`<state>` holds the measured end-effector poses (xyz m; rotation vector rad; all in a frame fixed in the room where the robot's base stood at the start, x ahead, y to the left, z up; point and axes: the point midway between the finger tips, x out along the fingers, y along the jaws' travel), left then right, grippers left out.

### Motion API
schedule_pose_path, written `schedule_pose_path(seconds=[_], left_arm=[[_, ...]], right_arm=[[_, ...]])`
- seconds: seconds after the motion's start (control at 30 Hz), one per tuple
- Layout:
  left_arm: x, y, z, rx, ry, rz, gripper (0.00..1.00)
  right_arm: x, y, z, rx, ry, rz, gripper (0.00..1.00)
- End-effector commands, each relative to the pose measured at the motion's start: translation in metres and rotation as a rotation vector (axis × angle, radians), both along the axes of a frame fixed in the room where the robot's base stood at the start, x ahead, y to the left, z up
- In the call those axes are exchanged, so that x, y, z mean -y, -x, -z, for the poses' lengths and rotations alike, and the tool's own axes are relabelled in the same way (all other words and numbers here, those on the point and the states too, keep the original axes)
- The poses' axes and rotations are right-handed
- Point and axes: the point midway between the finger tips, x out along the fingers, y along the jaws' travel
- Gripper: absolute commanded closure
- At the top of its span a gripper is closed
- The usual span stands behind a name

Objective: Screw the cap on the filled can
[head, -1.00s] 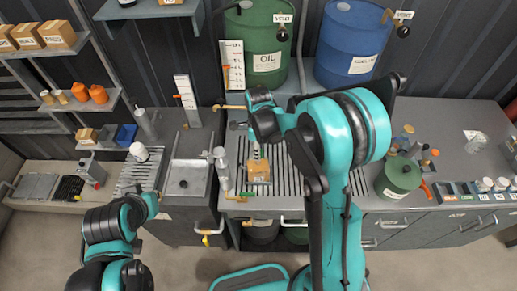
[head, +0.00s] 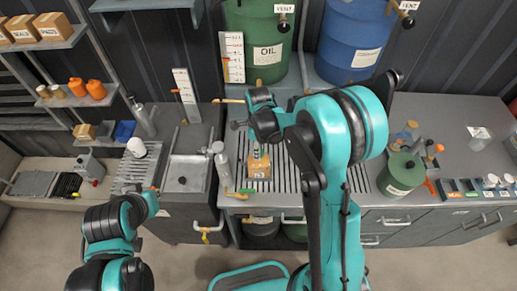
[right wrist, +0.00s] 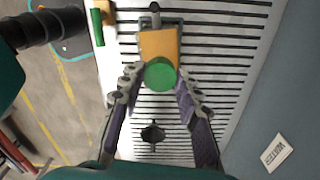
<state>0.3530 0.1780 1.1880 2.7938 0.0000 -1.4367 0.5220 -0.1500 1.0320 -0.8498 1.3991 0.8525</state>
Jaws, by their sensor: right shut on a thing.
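The can (head: 260,169) is a small tan-orange box with a label, upright on the slotted drain grate in the head view. It also shows in the right wrist view (right wrist: 157,43). A round green cap (right wrist: 160,74) lies between the right fingertips and overlaps the can's near edge in that view. My right gripper (right wrist: 159,82) is shut on the cap, directly above the can in the head view (head: 258,150). The fingers hide the can's mouth, and I cannot tell whether the cap touches it.
The slotted grate (head: 296,180) surrounds the can. A grey cylinder with a tap (head: 223,170) stands close on its left. The green oil drum (head: 262,30) and blue drum (head: 352,40) stand behind. A green round container (head: 400,175) stands to the right.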

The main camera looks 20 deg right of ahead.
Motion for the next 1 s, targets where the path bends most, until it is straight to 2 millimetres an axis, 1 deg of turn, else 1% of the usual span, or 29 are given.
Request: schedule_pose_path(seconds=[0.3, 0.73, 1.0], left_arm=[[0.0000, 0.0001, 0.0051, 0.000, 0.000, 0.000, 1.00], [0.0000, 0.0000, 0.0048, 0.000, 0.000, 0.000, 1.00], [0.0000, 0.0000, 0.0081, 0.000, 0.000, 0.000, 1.00]], right_arm=[[0.0000, -0.0002, 0.0023, 0.000, 0.000, 0.000, 0.93], [0.0000, -0.0001, 0.0019, 0.000, 0.000, 0.000, 0.93], [0.0000, 0.0001, 0.0023, 0.000, 0.000, 0.000, 0.93]])
